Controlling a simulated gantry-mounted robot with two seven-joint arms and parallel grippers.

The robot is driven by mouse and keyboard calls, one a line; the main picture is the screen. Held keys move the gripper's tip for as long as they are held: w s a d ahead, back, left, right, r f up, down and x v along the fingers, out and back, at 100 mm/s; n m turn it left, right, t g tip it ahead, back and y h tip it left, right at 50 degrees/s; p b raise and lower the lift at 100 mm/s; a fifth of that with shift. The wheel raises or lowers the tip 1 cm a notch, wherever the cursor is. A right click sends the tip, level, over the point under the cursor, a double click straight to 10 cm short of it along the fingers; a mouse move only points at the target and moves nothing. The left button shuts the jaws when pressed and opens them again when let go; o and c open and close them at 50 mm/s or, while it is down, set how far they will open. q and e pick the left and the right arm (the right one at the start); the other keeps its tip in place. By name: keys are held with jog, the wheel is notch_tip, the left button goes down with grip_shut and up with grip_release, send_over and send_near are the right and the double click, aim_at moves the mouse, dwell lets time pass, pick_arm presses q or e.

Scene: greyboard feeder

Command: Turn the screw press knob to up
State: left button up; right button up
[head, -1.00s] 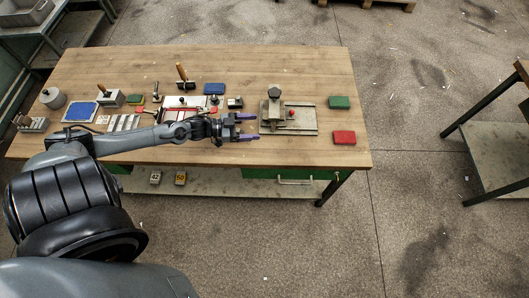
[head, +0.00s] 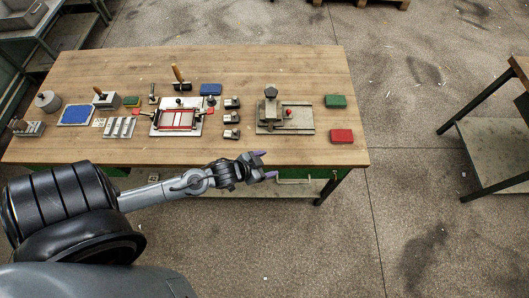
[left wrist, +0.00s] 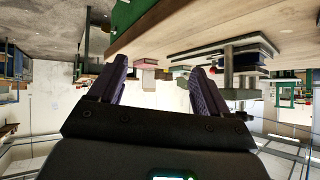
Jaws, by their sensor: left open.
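The screw press (head: 271,107) stands on its grey base plate (head: 301,120) at the right part of the wooden bench, with a dark knob (head: 271,92) on top. A small red ball (head: 289,112) shows on its right side. My left gripper (head: 265,165) is open and empty at the bench's front edge, below and in front of the press, apart from it. In the left wrist view the two purple fingers (left wrist: 158,80) stand wide apart, and the press (left wrist: 240,75) appears upside down beyond the right finger. The knob's exact setting is too small to read. My right gripper is not in view.
A frame with a red-edged plate (head: 178,118) lies left of the press, with small grey blocks (head: 232,118) between them. Green (head: 336,101) and red (head: 341,136) boxes lie to the right. A blue pad (head: 77,115) is at far left. The front bench strip is clear.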

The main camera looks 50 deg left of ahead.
pick_arm(q)
jog(key=shift+s+d+r+g+y, duration=0.15)
jog(key=shift+s+d+r+g, duration=0.15)
jog(key=shift+s+d+g, duration=0.25)
jog(key=shift+s+d+r+g+y, duration=0.15)
jog(key=shift+s+d+r+g, duration=0.15)
jog(key=shift+s+d, duration=0.45)
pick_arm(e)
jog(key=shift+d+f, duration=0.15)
pick_arm(q)
jog(key=shift+w+f, duration=0.1)
jog(key=shift+w, duration=0.05)
